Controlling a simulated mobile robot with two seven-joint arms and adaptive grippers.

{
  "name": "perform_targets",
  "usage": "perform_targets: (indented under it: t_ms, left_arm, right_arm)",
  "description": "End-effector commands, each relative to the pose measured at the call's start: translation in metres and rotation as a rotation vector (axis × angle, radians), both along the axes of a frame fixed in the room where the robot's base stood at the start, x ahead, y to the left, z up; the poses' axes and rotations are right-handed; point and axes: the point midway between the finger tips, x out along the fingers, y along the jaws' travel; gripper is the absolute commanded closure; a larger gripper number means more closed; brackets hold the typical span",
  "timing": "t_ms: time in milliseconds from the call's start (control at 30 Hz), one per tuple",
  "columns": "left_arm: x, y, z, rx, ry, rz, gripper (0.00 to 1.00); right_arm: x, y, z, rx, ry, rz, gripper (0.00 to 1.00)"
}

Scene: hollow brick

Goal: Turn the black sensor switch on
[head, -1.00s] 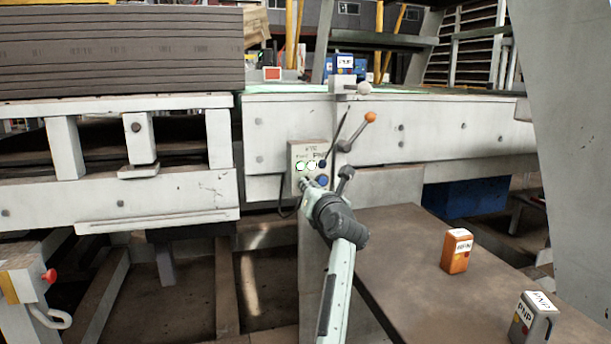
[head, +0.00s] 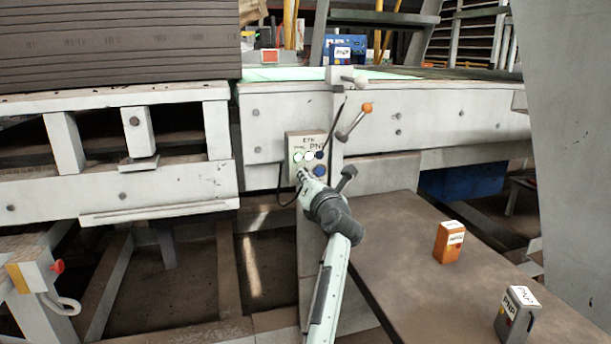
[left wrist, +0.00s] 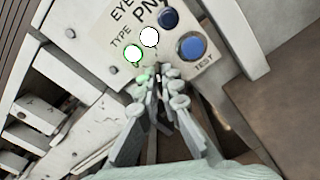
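A pale control box (head: 305,139), lettered with "PNP", is fixed to the front of the white machine frame. In the left wrist view its panel (left wrist: 200,62) shows two bright white round lamps, the lower left one (left wrist: 133,53) rimmed green. A dark knob or button (left wrist: 168,18) and a blue button (left wrist: 191,46) marked TEST sit to their right. My left gripper (head: 303,174) is just below the lamps in the head view. Its fingertips (left wrist: 157,74) are together, with nothing seen between them. Contact with the panel cannot be told. My right gripper is out of view.
An orange box (head: 448,243) and a grey-black box (head: 516,315) marked PNP stand on the brown table (head: 400,260) at right. An orange-knobbed lever (head: 355,122) sticks out right of the control box. A red button (head: 57,267) is at far left.

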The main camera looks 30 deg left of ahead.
Motion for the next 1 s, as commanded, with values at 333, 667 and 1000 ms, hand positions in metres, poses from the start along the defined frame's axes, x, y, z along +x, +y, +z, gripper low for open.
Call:
perform_targets:
  t_ms: [333,667,1000]
  left_arm:
    - [-0.001,0.001,-0.002,0.001,0.006,0.003,0.94]
    - [0.000,0.000,-0.001,0.001,0.003,0.001,0.74]
    - [0.000,0.000,0.027,-0.001,-0.003,0.000,0.74]
  right_arm:
    - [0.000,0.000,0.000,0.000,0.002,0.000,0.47]
    - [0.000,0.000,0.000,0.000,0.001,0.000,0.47]
    - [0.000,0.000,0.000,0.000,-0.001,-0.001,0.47]
